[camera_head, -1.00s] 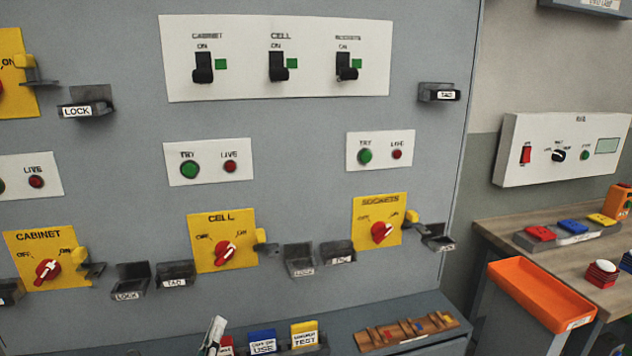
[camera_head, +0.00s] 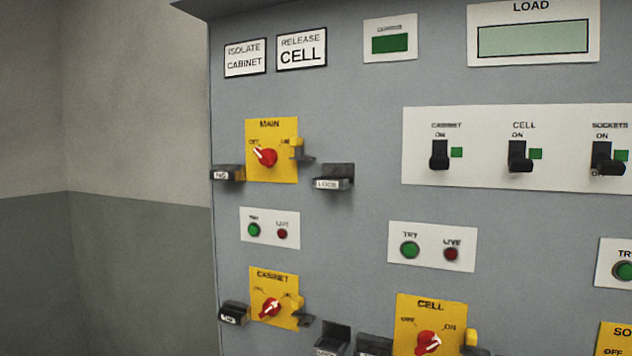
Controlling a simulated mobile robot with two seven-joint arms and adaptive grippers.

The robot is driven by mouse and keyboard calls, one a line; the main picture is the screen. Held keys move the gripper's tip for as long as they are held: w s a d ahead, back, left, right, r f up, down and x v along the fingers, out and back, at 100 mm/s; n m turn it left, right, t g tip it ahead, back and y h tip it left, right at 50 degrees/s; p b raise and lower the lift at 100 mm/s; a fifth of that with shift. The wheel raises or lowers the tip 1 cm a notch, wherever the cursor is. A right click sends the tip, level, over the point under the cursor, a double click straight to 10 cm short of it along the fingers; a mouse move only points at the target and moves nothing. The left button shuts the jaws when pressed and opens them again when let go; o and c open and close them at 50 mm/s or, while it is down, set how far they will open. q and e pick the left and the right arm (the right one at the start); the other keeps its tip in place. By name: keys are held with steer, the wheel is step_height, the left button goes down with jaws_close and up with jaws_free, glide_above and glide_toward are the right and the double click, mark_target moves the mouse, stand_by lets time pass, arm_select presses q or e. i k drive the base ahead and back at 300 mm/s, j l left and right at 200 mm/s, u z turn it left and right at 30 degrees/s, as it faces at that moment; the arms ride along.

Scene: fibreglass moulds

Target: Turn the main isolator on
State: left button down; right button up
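The main isolator (camera_head: 265,157) is a red rotary knob with a white pointer on a yellow plate marked MAIN, at the upper left of the grey panel. Its pointer leans up and left, toward the OFF mark. A yellow tab with a grey bracket (camera_head: 300,150) sits at the plate's right edge. Below the plate are a green TRY button (camera_head: 254,230) and a red LIVE lamp (camera_head: 282,234). Neither of my grippers is in view.
The CABINET isolator (camera_head: 270,308) and CELL isolator (camera_head: 428,343) below have pointers toward ON. A TAG holder (camera_head: 228,173) and a LOCK holder (camera_head: 333,178) jut out beside the main plate. Black breaker levers (camera_head: 439,155) are at right. Bare wall (camera_head: 135,110) is left.

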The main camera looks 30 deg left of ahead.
mark_target(267, 157)
steer(key=u, duration=1.3)
